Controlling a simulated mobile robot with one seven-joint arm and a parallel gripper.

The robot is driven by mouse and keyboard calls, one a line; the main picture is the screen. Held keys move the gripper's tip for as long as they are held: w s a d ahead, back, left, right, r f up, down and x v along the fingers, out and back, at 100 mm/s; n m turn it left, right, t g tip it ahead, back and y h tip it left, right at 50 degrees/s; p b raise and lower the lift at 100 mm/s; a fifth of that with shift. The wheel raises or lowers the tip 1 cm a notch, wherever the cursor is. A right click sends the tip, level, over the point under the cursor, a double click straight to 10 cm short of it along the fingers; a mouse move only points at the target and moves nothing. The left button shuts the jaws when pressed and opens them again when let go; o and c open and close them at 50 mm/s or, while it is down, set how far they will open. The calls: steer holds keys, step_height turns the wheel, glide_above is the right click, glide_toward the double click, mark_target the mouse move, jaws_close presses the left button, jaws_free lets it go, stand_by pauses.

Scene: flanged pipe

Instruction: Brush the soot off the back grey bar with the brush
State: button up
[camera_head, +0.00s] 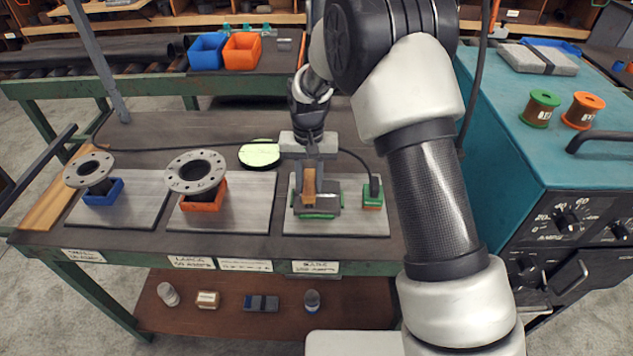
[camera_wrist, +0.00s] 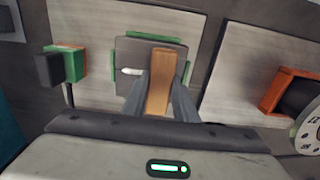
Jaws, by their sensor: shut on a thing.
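My gripper (camera_head: 309,172) is shut on the brown wooden handle of what looks like the brush (camera_head: 309,187), over the right-hand light grey plate. In the wrist view, the brush handle (camera_wrist: 160,80) stands between my two grey fingers (camera_wrist: 158,95). Its bristles cannot be made out. Under it is a dark grey square piece (camera_head: 329,198) framed by green brackets (camera_head: 318,215). A small white mark (camera_wrist: 131,71) shows on the square piece in the wrist view. I cannot tell which thing is the back grey bar, and no soot is clearly visible.
A green-and-orange block (camera_head: 373,194) with a dark top and cable stands just right of the brush. Flanged pipes stand in an orange holder (camera_head: 203,200) and a blue holder (camera_head: 103,193) to the left. A yellow-green disc (camera_head: 259,154) lies behind. A teal cabinet (camera_head: 500,135) is at right.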

steer(key=shift+a, duration=1.45)
steer(key=shift+d+f, duration=0.1)
steer(key=shift+d, duration=2.55)
steer(key=shift+d, duration=2.25)
steer(key=shift+r, duration=0.2)
step_height(320, 180, up, 7)
steer(key=p, duration=0.4)
steer(key=shift+f, duration=0.1)
